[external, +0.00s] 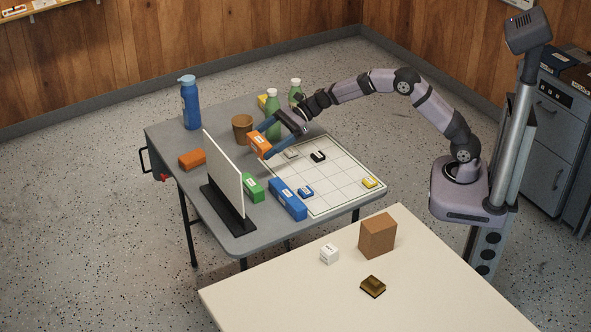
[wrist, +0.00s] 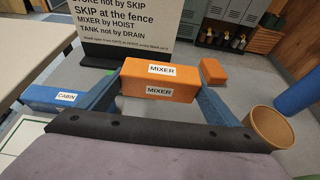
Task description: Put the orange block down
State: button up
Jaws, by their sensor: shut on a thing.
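My gripper (external: 262,143) is shut on an orange block (external: 256,148), held above the grey table (external: 218,134) just off the far left edge of the white grid board (external: 327,168). In the wrist view the orange block (wrist: 159,88) carries white MIXER labels and sits between the two blue fingers of my gripper (wrist: 160,80). A second, unlabelled-looking orange block (external: 192,158) lies on the table farther left; it also shows in the wrist view (wrist: 213,72). Small black, grey, blue and yellow pieces sit on the board.
A white sign (external: 222,167) on a black foot stands near the front; its readable lines include "MIXER by HOIST". Green (external: 254,188) and blue (external: 288,199) blocks lie beside the board. A brown cup (external: 242,127), blue bottle (external: 191,105) and green bottles (external: 273,113) stand behind.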

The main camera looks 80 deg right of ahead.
jog(key=shift+r, duration=0.15)
jog(key=a+r+n+g+y+p, duration=0.1)
jog(key=a+r+p, duration=0.2)
jog(key=a+r, duration=0.5)
jog(key=a+r+n+g+y+p, duration=0.1)
jog(key=a+r+n+g+p, duration=0.3)
jog(key=a, duration=0.6)
jog(key=s+a+r+y+p, duration=0.1)
jog(key=s+a+r, duration=0.2)
jog(key=a, duration=0.3)
jog(key=s+a+r, duration=0.2)
jog(key=a+r, duration=0.1)
jog(key=a, duration=0.4)
jog(key=n+g+b, duration=0.9)
jog(key=g, duration=0.1)
send_over(316, 300)
notch_tip(316, 300, down, 18)
jog(key=shift+m, duration=0.3)
jog(key=shift+f+b, duration=0.3)
jog(key=shift+f, duration=4.65)
jog(key=shift+f, duration=0.1)
